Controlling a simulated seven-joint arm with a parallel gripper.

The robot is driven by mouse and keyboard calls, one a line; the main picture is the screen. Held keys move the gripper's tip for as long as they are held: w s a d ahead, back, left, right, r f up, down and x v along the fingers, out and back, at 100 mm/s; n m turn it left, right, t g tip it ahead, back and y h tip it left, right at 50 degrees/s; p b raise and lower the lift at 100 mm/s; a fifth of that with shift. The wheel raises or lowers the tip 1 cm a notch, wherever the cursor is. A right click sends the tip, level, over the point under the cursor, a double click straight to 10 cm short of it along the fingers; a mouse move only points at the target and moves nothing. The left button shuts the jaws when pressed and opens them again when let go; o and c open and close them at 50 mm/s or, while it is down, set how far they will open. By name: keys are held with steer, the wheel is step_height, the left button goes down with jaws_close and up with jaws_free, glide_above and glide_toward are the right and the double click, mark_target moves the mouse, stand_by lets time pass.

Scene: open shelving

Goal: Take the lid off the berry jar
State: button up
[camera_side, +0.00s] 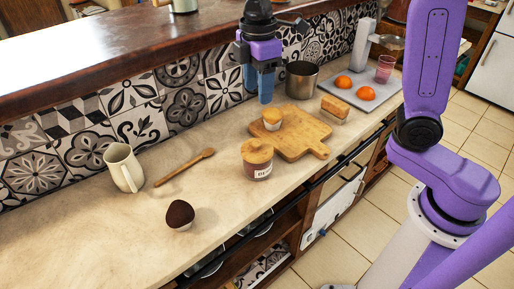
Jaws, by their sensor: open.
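The berry jar (258,171) is a short jar with a light label and reddish contents. It stands upright on the counter at the near left edge of the wooden board. Its round wooden lid (257,152) sits on top, with a small knob. My gripper (265,100) points down above the back of the counter, behind the jar and apart from it. It is open, with nothing seen between its blue fingers; the gap between them is hard to see from this side.
The counter's front left is clear.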

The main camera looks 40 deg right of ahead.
glide_above(256, 143)
steer(key=f, duration=1)
steer(key=shift+s+d, duration=0.1)
steer(key=shift+s, duration=0.25)
steer(key=shift+w+f, duration=0.15)
steer(key=shift+f, duration=1.25)
steer(key=shift+w+f, duration=0.15)
steer(key=shift+f, duration=1.2)
jaws_close()
